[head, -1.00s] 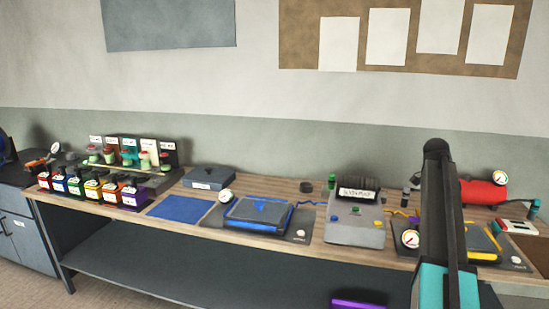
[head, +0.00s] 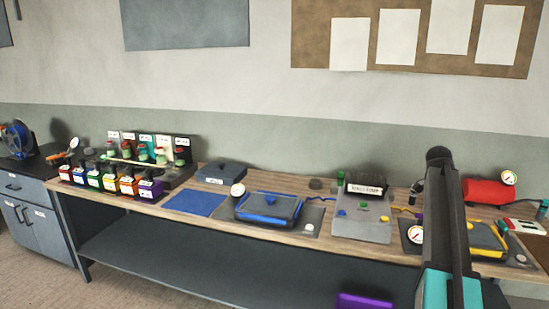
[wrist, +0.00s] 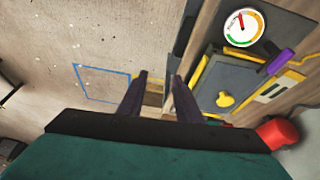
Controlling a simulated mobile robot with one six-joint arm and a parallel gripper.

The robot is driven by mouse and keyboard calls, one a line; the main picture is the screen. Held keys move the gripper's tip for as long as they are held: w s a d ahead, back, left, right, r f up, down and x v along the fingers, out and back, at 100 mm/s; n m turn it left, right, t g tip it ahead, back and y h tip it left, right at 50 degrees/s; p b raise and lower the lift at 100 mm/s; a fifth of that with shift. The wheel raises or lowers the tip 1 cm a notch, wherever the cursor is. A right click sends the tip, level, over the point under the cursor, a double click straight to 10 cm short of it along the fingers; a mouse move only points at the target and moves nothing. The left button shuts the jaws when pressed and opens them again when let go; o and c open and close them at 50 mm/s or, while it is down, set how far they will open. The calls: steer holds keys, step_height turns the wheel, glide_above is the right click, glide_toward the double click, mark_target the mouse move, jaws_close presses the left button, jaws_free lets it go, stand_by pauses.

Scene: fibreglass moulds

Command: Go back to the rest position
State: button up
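My gripper (wrist: 160,78) shows in the wrist view with its two dark fingers apart and nothing visible held between them. It points down past the bench's front edge toward the floor, where a blue outlined square (wrist: 103,83) is marked. In the head view my arm rises at the right, in front of the bench, and hides part of the right-hand mould; my gripper is not visible there.
The wooden bench (head: 300,238) carries colored bottles (head: 110,182), a blue mat (head: 195,202), a blue mould (head: 268,208), a grey control box (head: 362,222) and a red cylinder (head: 488,192). A red round end (wrist: 278,133) is close to my wrist. Floor at left is clear.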

steer(key=w+a+f+n+g, duration=0.1)
steer(key=a+f, duration=0.5)
steer(key=f, duration=0.4)
steer(key=a+f+n+g, duration=0.1)
steer(key=a+f, duration=0.6)
steer(key=f, duration=0.3)
steer(key=s+a+f+n+g+y, duration=0.15)
steer(key=s+a+f, duration=0.25)
steer(key=a+f, duration=0.45)
steer(key=s+a+f+n, duration=0.2)
steer(key=s+a+f, duration=0.25)
steer(key=f, duration=0.65)
steer(key=s+a+f+n, duration=0.5)
steer(key=s+a+f, duration=0.1)
steer(key=s, duration=0.4)
steer(key=s+a+f+n+y, duration=0.1)
steer(key=s+a+f+n, duration=0.5)
steer(key=s, duration=0.5)
steer(key=s+a+f+n+y, duration=0.1)
steer(key=s+a+f+n, duration=0.4)
steer(key=s+a, duration=0.4)
steer(key=shift+s+a+f, duration=0.2)
steer(key=shift+s+f, duration=0.6)
steer(key=shift+f, duration=0.1)
